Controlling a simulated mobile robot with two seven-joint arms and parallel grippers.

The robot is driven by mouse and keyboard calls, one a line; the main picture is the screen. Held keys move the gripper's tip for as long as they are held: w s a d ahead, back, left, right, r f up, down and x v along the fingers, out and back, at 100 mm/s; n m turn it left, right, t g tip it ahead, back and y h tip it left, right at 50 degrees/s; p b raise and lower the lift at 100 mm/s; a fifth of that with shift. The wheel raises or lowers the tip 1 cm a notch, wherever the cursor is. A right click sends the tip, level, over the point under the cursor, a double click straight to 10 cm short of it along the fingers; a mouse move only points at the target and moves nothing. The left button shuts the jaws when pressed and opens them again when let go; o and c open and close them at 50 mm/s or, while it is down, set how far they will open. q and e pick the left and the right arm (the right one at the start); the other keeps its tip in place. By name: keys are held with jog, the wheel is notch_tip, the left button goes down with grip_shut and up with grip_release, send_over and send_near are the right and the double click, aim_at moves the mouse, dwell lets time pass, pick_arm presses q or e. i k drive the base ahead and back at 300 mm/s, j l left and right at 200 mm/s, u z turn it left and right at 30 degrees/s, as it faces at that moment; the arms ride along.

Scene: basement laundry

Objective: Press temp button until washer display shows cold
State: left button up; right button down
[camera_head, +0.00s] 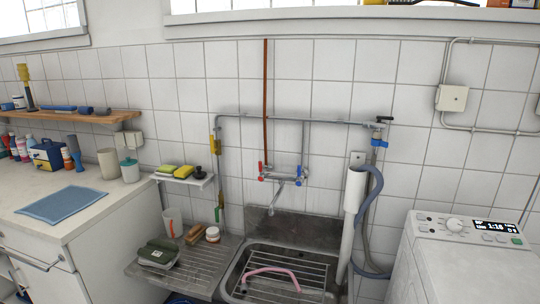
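A white washer (458,258) stands at the right edge, partly cut off by the frame. Its sloped control panel holds a round white dial (454,225) with small buttons around it. A dark display (494,227) to the right of the dial shows white digits that look like 1:18. Labels on the buttons are too small to read, so I cannot tell which is the temp button. No temperature word is readable on the display. Neither of my grippers is in view.
A metal sink (262,222) with a drainboard (200,262) stands left of the washer. A grey hose (368,225) and white pipe (352,215) run between sink and washer. A counter (110,195) with bottles fills the left. The washer's visible top is clear.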

aim_at(486, 237)
jog(key=z, duration=1.45)
